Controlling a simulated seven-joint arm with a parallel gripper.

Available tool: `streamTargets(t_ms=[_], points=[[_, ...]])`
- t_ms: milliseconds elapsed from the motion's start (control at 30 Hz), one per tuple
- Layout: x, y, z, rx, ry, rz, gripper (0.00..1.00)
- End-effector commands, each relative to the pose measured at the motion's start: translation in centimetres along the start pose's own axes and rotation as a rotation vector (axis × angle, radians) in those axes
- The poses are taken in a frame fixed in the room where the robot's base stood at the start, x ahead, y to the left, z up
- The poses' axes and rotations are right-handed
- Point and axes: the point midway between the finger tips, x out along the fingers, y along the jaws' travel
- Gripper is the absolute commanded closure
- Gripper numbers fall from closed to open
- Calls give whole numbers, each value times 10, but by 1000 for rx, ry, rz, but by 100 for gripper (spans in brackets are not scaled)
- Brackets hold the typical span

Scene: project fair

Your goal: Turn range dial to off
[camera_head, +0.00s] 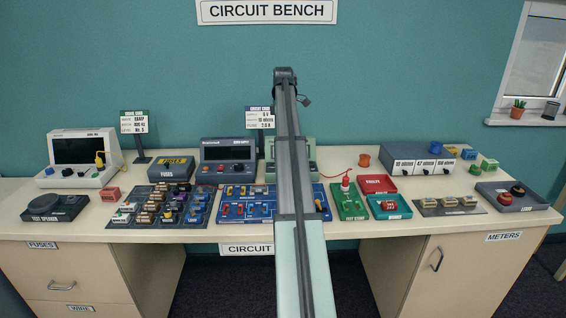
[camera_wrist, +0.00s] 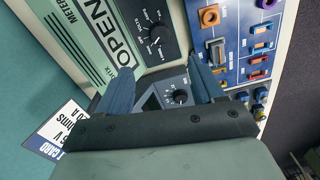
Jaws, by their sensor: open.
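In the wrist view, a pale green meter (camera_wrist: 88,50) lettered "OPEN..." carries a black panel with a round range dial (camera_wrist: 155,34) and small printing around it. The dial's pointer setting is too small to read. The dial appears beyond the fingertips, near the middle of the gap; contact is not visible. In the head view, my arm hides most of the meter (camera_head: 309,150), including the dial.
A dark bench supply (camera_head: 228,155) stands left of the meter; its knob (camera_wrist: 180,96) shows between the fingers. A blue component board (camera_head: 240,205) lies in front. A white card (camera_wrist: 60,130) is close by my gripper. A red lead (camera_head: 335,172) lies to the right.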

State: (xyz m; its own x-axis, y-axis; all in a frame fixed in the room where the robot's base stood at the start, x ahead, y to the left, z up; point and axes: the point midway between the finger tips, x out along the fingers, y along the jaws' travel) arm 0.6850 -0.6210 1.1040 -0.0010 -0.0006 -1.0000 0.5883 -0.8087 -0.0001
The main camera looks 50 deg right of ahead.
Motion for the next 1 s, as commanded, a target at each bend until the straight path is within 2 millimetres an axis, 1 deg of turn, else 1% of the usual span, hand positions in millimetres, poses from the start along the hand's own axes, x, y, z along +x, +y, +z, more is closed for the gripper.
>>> streamTargets(t_ms=[167, 600, 700, 833, 1000], points=[[17, -1, 1, 0, -1, -2, 33], [94, -1, 0, 0, 1, -2, 33], [108, -1, 0, 0, 1, -1, 33], [123, -1, 0, 0, 1, -1, 33], [133, 0, 0, 0, 1, 0, 33]])
